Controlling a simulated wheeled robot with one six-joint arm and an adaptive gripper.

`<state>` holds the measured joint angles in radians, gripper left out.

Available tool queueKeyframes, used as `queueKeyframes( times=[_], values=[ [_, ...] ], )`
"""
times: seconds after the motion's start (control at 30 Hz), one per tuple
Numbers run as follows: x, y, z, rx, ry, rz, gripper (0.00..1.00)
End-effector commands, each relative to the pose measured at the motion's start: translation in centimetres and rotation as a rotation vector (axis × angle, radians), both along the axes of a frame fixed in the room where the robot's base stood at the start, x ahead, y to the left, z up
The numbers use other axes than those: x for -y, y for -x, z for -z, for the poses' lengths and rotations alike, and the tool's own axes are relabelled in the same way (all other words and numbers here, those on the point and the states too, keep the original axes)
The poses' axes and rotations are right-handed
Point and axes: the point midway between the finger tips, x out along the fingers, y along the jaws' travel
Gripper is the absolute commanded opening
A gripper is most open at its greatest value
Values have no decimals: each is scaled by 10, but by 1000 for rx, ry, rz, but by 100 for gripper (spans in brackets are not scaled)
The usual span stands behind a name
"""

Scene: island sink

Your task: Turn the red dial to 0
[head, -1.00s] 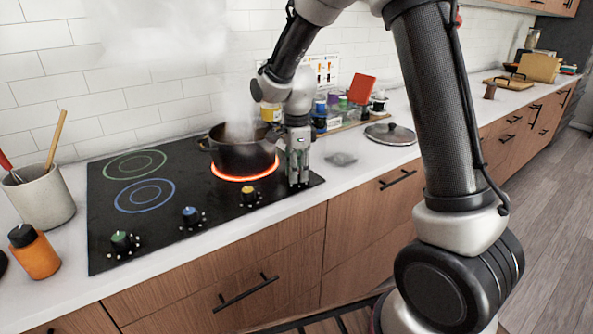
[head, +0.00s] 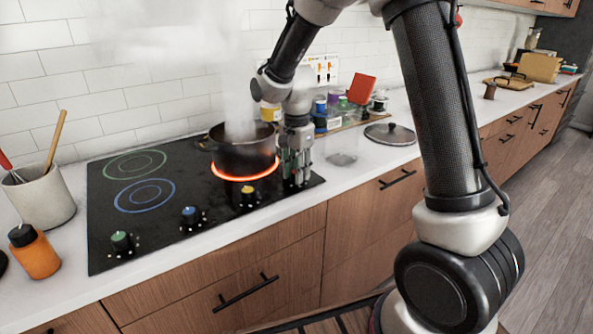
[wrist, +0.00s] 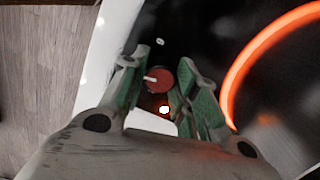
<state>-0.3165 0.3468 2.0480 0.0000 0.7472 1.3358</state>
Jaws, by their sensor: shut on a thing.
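The red dial (wrist: 159,80) shows in the wrist view with a white pointer mark towards the left of the picture. My gripper (wrist: 165,72) is shut on it, with a green-padded finger on either side. A bright white dot (wrist: 164,109) lies just below the dial in that view, and a dimmer dot lies above it. In the head view my gripper (head: 295,183) points down at the front right corner of the black cooktop (head: 110,240). The red dial is hidden behind the fingers there.
A steaming dark pot (head: 243,158) stands on the glowing ring (head: 245,178), close left of my gripper. Yellow (head: 248,194), blue (head: 190,213) and green (head: 121,240) dials line the cooktop's front. A pan lid (head: 390,134) lies on the counter to the right.

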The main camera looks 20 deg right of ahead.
Motion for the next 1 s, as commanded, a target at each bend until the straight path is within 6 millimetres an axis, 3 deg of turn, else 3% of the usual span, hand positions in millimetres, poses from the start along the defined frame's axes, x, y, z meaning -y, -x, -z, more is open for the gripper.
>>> queueKeyframes(
  times=[1.0],
  values=[
    [0, -1, -1, 3, 0, -964, 6]
  ],
)
